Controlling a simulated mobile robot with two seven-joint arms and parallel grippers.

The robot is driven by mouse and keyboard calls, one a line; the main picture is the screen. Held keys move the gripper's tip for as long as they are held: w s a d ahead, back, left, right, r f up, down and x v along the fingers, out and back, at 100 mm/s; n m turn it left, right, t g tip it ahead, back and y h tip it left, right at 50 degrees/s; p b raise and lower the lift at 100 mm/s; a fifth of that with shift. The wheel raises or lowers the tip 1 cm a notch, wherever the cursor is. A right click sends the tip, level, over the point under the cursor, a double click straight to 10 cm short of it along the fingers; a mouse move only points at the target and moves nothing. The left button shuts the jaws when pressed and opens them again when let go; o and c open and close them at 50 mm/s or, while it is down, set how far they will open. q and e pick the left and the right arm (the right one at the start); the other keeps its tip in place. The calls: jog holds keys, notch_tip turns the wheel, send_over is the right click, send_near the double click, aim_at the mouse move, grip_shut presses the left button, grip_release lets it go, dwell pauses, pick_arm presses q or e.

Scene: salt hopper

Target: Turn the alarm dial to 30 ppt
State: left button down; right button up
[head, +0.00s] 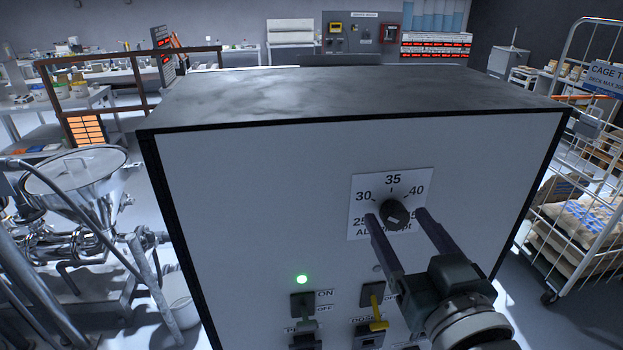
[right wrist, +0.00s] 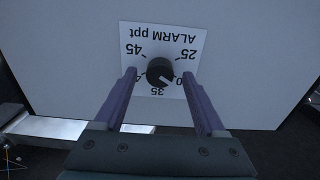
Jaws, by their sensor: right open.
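The alarm dial (head: 396,211) is a round black knob on a white label on the front of a white cabinet. The label carries numbers from 25 to 45 and shows upside down in the right wrist view, with the dial (right wrist: 159,70) near its middle. A light mark on the knob points down and right there, towards the side between 35 and 30; its exact reading is hard to tell. My right gripper (head: 396,215) is open, with one finger on each side of the knob. Gaps show between fingers and knob. My left gripper is not in view.
Below the dial are an ON/OFF switch (head: 303,304) under a lit green lamp (head: 302,279), and a yellow-handled switch (head: 375,308) close to my right arm. A steel hopper (head: 80,170) stands left, a wire cage trolley (head: 575,190) with sacks right.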

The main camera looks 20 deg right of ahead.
jog(key=b+v, duration=0.2)
jog(key=v, duration=0.8)
jog(key=shift+b, duration=0.4)
jog(key=shift+d, duration=0.1)
